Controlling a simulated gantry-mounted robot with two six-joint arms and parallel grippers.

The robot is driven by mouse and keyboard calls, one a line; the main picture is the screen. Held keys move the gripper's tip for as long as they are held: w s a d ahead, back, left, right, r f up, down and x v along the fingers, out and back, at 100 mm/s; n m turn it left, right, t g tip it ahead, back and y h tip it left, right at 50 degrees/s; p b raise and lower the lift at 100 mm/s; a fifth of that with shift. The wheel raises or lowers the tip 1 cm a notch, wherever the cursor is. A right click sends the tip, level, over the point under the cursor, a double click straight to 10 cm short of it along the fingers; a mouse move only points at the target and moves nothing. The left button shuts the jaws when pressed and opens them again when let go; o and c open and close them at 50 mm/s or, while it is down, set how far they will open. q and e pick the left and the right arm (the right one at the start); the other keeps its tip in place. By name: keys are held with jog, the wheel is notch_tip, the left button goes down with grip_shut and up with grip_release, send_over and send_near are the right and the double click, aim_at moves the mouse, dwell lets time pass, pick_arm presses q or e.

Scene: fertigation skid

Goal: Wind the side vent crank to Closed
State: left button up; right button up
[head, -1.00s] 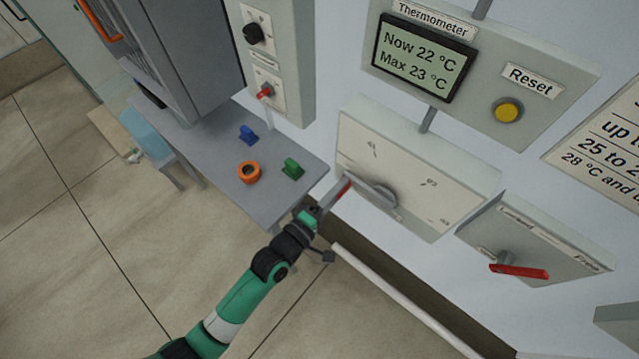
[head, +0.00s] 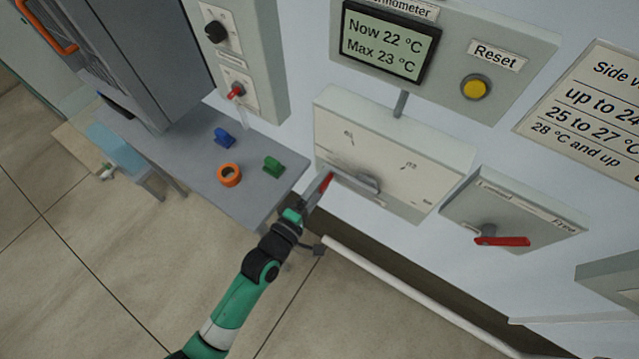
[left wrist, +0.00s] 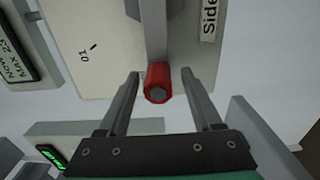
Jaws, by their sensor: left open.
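The side vent crank is on a cream dial panel (head: 335,120) with small marks, on the wall. Its grey crank arm (head: 358,183) reaches left and ends in a red knob (head: 329,181). In the left wrist view the red knob (left wrist: 158,83) lies between the two open fingers of my left gripper (left wrist: 161,74), with a gap on each side. In the head view my left gripper (head: 320,190) is at the knob and partly hides it. My right gripper is not in view.
A thermometer box (head: 480,45) hangs above the dial. Right of it is a panel with a red lever (head: 502,241) pointing towards "Free". A grey table (head: 190,165) with small coloured parts stands left. A white pipe (head: 400,290) runs below.

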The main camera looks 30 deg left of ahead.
pick_arm(q)
jog(key=s+a, duration=0.1)
jog(key=s, duration=1)
jog(key=shift+s, duration=0.25)
jog(key=shift+a, duration=0.1)
